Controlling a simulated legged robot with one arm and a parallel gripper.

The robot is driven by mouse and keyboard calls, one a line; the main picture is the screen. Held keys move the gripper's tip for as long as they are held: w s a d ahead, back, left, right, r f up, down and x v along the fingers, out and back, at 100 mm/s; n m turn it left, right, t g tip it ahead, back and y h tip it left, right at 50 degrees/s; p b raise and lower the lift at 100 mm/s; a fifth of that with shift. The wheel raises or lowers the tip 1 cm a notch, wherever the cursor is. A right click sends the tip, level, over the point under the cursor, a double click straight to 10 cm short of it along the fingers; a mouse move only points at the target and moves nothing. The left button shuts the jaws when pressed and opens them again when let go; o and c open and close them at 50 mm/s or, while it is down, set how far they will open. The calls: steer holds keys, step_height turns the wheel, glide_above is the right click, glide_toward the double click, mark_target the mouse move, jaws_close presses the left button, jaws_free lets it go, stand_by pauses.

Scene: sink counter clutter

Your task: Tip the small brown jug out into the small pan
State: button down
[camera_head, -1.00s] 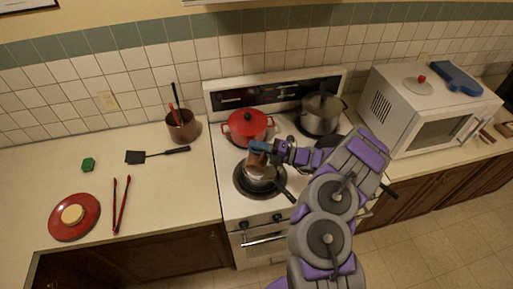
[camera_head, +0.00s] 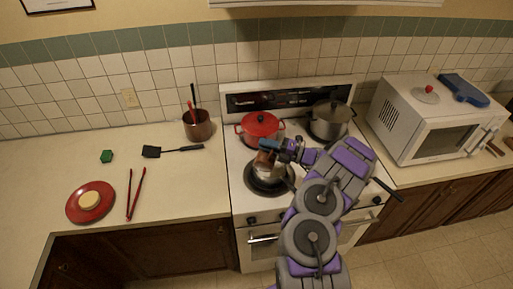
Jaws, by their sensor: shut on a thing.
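The small brown jug (camera_head: 265,159) is in my gripper (camera_head: 268,148), which is shut on it. The jug is above the small pan (camera_head: 264,174) and looks tilted, though it is small in the view. The small silver pan sits on the front left burner of the stove, its dark handle partly hidden by my arm. Whether anything is leaving the jug, or lies in the pan, I cannot tell.
A microwave (camera_head: 432,120) stands to the right. The left counter holds a utensil crock (camera_head: 198,126), spatula (camera_head: 172,151), tongs (camera_head: 135,194) and red plate (camera_head: 91,202).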

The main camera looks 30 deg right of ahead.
mark_target(272, 154)
steer(key=n+b, duration=0.1)
steer(key=s+n+b, duration=0.1)
steer(key=n, duration=0.1)
steer(key=shift+s+r, duration=0.15)
steer(key=shift+s, duration=0.1)
steer(key=a+n+b, duration=0.1)
steer(key=b, duration=0.1)
steer(key=s+a+n+g+b, duration=0.1)
steer(key=b, duration=0.2)
steer(key=shift+a+n+y, duration=0.3)
steer(key=shift+a, duration=0.05)
steer(key=shift+s+n+b, duration=0.15)
steer(key=shift+n+b, duration=0.15)
steer(key=shift+b, duration=0.55)
steer(key=b, duration=0.2)
steer(key=shift+s+d+f+n+b, duration=0.2)
steer(key=shift+d+f+n+b, duration=0.05)
steer(key=shift+d+n+b, duration=0.15)
steer(key=a+n+b, duration=0.1)
steer(key=b, duration=0.2)
steer(key=shift+s+a+f, duration=0.1)
steer(key=shift+s+a, duration=0.05)
steer(key=shift+n+b, duration=0.3)
steer(key=shift+b, duration=0.85)
steer(key=shift+s+f+b, duration=0.1)
steer(key=shift+b, duration=0.35)
